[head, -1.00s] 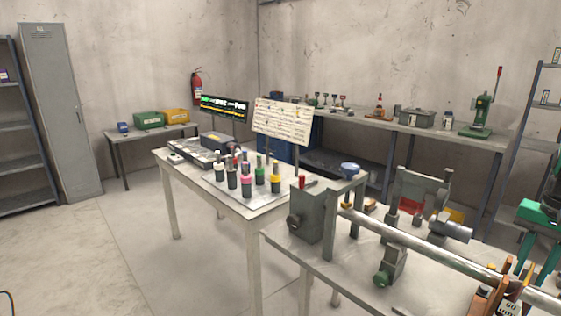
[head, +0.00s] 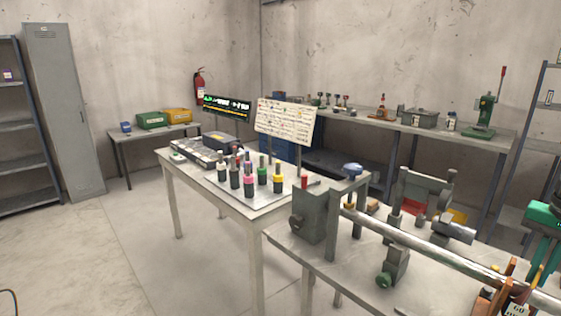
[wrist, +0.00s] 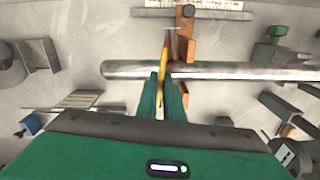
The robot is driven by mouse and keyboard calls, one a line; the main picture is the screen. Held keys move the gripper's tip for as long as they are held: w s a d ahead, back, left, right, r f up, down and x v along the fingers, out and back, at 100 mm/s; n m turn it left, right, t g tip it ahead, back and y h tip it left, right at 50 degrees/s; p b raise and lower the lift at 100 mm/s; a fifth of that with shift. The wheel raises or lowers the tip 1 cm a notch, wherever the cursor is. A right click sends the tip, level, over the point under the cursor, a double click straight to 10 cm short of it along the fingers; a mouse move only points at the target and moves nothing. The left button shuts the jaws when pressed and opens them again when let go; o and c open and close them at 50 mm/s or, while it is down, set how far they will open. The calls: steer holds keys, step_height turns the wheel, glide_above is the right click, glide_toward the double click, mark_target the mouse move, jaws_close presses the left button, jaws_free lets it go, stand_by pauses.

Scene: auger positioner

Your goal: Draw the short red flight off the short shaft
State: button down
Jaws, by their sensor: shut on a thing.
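My gripper (wrist: 162,98) is at the horizontal grey shaft (wrist: 240,70) in the wrist view. Its green fingers are shut on a thin piece with a yellow edge (wrist: 162,82), which crosses the shaft. The far end of this piece looks reddish brown, and I cannot tell for sure that it is the short red flight. An orange-brown block (wrist: 187,42) stands close beside it, behind the shaft. In the head view my gripper (head: 536,272) is at the right edge, over the long shaft (head: 420,245), and its tips are hard to make out.
A grey stand (head: 313,220) carries the shaft's left end, with a green-knobbed support (head: 392,268) along it. Upright posts and a grey cylinder (head: 453,230) stand behind the shaft. A second table (head: 262,208) holds several coloured-collar holders. The floor at left is clear.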

steer(key=s+d, duration=1)
steer(key=s, duration=0.2)
steer(key=shift+s+d, duration=0.2)
steer(key=shift+d, duration=0.1)
stand_by(2.8)
